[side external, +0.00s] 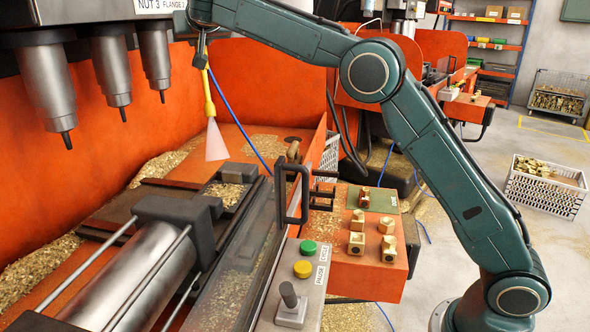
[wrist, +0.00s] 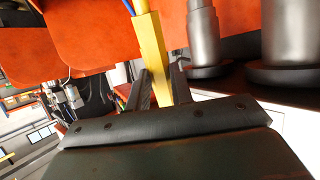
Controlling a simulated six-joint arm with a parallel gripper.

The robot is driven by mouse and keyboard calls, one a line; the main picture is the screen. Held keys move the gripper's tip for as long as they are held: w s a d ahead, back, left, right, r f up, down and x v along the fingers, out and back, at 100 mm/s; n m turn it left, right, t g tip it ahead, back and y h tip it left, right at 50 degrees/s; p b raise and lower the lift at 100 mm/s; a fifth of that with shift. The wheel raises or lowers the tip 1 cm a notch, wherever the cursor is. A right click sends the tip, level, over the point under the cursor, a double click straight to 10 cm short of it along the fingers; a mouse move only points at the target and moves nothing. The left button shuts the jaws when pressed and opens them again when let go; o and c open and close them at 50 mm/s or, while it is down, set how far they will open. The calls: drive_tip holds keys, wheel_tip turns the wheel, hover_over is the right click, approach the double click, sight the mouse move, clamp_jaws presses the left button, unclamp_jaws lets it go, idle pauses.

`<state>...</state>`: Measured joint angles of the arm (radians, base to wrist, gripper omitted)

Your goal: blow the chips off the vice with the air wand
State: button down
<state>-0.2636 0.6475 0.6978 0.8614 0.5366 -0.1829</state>
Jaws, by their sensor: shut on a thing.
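My gripper (side external: 199,62) is shut on the yellow air wand (side external: 208,95), which hangs nearly upright. The wand also shows between the fingers in the wrist view (wrist: 151,50). A pale cone of air (side external: 216,141) comes from its lower tip, above the orange machine bed. The vice (side external: 180,212) is dark, with a large steel cylinder (side external: 130,280) in front of it. Brass chips (side external: 226,193) lie in the vice's pocket. The cone is behind and slightly left of those chips in the side view; I cannot tell whether it reaches them.
Three spindles (side external: 110,70) hang at the left. A clear guard with a black handle (side external: 292,190) stands right of the vice. A button panel (side external: 300,280) and an orange block with brass fittings (side external: 357,240) are at the front. Chip heaps (side external: 35,270) line the bed. A blue hose (side external: 236,122) trails down.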

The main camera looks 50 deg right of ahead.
sight(207, 86)
drive_tip(key=shift+r, duration=0.15)
drive_tip(key=shift+s+a+f, duration=0.2)
drive_tip(key=shift+s+f, duration=0.15)
drive_tip(key=shift+f, duration=1.5)
drive_tip(key=shift+s+a+f, duration=0.15)
drive_tip(key=shift+s+f, duration=0.2)
drive_tip(key=shift+f, duration=1.5)
drive_tip(key=shift+s+a+f, duration=0.2)
drive_tip(key=shift+s+f, duration=0.15)
drive_tip(key=shift+f, duration=1.5)
drive_tip(key=shift+r, duration=0.15)
drive_tip(key=shift+r, duration=2.85)
